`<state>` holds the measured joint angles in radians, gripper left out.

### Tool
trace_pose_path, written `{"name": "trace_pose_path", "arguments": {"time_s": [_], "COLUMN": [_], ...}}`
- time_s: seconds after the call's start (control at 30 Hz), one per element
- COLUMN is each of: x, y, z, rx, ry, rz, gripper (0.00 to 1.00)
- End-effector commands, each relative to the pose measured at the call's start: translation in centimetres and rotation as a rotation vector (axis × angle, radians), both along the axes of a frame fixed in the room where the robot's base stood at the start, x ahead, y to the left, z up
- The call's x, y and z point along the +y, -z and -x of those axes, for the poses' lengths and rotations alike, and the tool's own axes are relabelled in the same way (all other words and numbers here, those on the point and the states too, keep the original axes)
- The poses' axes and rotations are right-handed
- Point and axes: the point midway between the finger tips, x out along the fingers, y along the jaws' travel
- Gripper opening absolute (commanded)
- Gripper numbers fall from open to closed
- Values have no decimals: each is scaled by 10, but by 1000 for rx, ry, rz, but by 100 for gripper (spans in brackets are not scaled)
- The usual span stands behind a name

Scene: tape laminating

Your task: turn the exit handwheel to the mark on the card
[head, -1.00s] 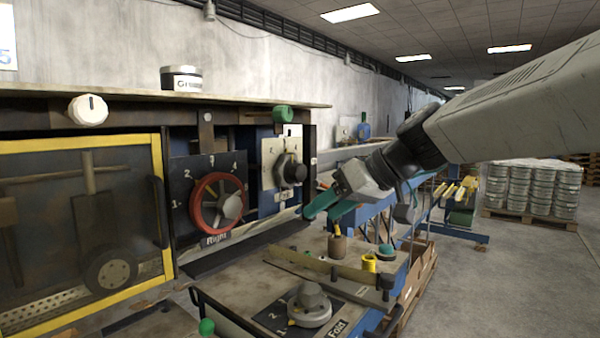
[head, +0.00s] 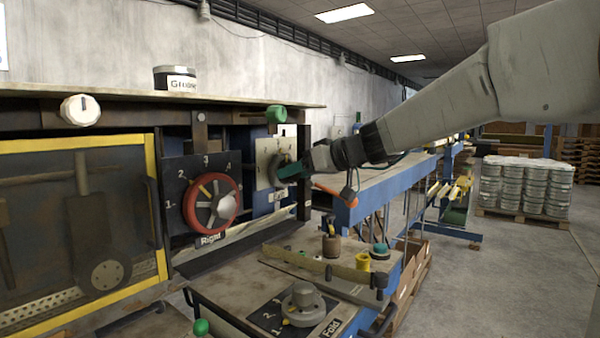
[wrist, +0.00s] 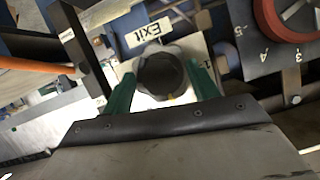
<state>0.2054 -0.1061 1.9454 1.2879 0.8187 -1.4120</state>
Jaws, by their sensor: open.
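The exit handwheel is a dark round knob (wrist: 160,72) on a pale plate with numbers (head: 262,165). In the wrist view an upside-down EXIT label (wrist: 150,32) sits beside it, and a small yellow mark shows at the knob's lower edge. My gripper (wrist: 160,76) is open, with one green finger on each side of the knob. I cannot tell whether the fingers touch it. In the head view my gripper (head: 297,170) reaches the knob from the right and hides part of it. Most of the plate's numbers are hidden or too small to read.
The red-rimmed handwheel (head: 212,204) on its black numbered plate is just left. A green knob (head: 277,114) is above. An orange bar (wrist: 40,64) lies near my gripper.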

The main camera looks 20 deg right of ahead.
Motion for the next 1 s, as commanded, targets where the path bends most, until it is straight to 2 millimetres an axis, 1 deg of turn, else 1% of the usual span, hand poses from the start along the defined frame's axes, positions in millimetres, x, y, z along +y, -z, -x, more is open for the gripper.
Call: {"name": "trace_pose_path", "arguments": {"time_s": [0.17, 0.2, 0.27, 0.3, 0.33, 0.37, 0.73, 1.0], "x": [0, 0, 0, 0, 0, 0, -1, -2], "y": [0, 0, 0, 0, 0, 0, 0, 1], "z": [0, 0, 0, 0, 0, 0, 0, -1], "rx": [0, 0, 0, 1, 0, 0, 24, 116], "ry": [0, 0, 0, 0, 1, 1, 1, 2], "rz": [0, 0, 0, -1, 0, 0, -35, -174], "gripper": [59, 57, 40, 29, 20, 15, 15, 15]}}
